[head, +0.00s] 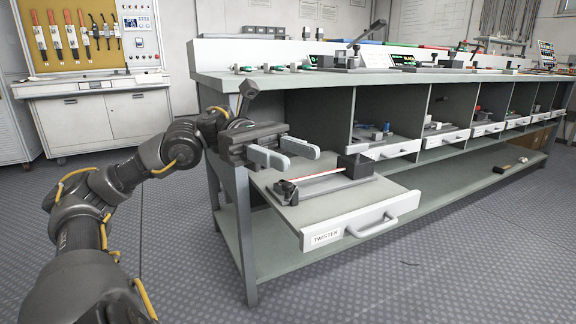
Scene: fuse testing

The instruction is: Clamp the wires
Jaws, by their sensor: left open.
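My left gripper (302,157) is open and empty. It hangs above the left part of the pulled-out drawer (343,209) labelled "TWISTER". On the drawer lies a grey twister fixture (335,185) with a small dark clamp block (286,191) at its left end and a larger dark block (355,166) at its right end. Thin red and white wires (322,177) run between the two blocks. The gripper is up and behind the left block, apart from the wires. I cannot tell whether either block is closed on the wires. My right gripper is not in view.
The long workbench (400,77) carries several devices on top. More open drawers, such as one with a blue part (387,129), stand in its bays to the right. A tool cabinet (95,88) stands at the back left. The floor in front is clear.

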